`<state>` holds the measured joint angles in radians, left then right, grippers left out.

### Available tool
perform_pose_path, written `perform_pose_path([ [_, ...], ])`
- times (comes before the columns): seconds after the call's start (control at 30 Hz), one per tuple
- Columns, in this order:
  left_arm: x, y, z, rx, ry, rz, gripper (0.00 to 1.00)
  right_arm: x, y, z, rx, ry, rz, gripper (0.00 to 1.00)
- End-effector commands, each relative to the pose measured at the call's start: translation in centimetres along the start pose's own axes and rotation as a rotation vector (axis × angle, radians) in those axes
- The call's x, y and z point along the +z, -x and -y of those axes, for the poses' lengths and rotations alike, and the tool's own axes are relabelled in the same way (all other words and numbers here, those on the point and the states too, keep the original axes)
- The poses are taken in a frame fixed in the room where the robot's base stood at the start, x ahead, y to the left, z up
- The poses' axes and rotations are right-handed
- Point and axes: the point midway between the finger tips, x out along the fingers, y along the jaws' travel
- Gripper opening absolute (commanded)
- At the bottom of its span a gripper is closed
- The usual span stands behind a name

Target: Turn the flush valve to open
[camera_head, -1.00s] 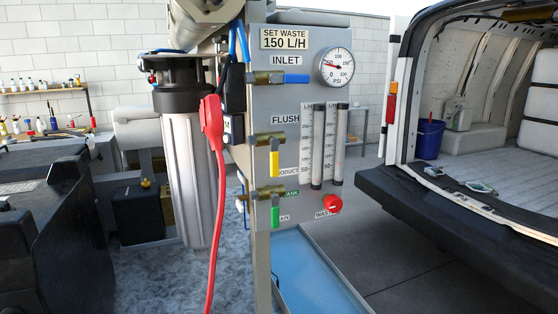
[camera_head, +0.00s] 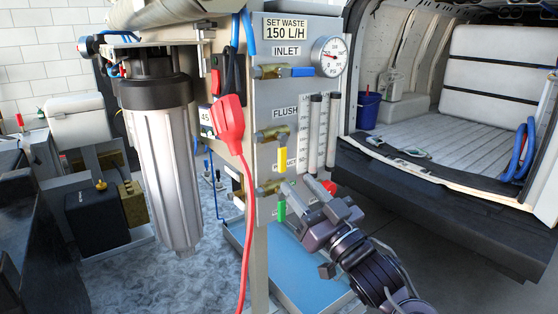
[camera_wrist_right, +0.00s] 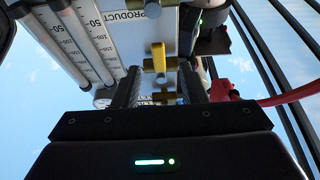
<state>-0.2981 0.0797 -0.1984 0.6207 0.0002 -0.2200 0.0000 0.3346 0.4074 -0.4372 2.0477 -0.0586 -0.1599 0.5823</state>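The flush valve (camera_head: 273,135) is a brass valve below the FLUSH label on the grey panel. Its yellow handle (camera_head: 282,157) points straight down. A yellow handle (camera_wrist_right: 158,57) also shows in the right wrist view, ahead of the gap between the fingers. My right gripper (camera_head: 298,203) is in front of the lower panel, below and apart from the yellow handle. In the right wrist view its two dark fingers stand apart with nothing clearly held between them. My left gripper is not in view.
A blue inlet handle (camera_head: 302,72) is above, and a green handle (camera_head: 282,210) is close beside the right gripper. Clear flow tubes (camera_head: 314,130) and a red knob (camera_head: 329,187) are to the right. A red plug and cable (camera_head: 230,125) hang left of the panel.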

Motion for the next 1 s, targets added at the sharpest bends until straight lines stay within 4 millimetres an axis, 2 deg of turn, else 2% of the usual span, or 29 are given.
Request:
perform_pose_path([
  [0.13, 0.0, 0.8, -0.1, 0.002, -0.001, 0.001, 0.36, -1.0, -1.3, 0.3, -0.008, -0.001, -0.013, 0.38],
  [0.4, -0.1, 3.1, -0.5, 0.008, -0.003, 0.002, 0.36, -1.1, -5.7, 0.4, -0.007, -0.001, -0.010, 0.38],
  [0.53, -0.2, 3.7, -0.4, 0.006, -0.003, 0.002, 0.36, -0.9, -7.1, 0.3, -0.007, -0.001, -0.011, 0.38],
  [0.9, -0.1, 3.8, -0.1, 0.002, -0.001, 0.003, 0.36, -0.6, -7.8, 0.3, -0.006, 0.001, -0.009, 0.38],
  [0.93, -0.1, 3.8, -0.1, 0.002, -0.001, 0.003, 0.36, -0.6, -7.8, 0.3, -0.006, 0.001, -0.009, 0.37],
  [1.0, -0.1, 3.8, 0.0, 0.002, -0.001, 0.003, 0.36, -0.6, -7.8, 0.3, -0.006, 0.001, -0.009, 0.28],
])
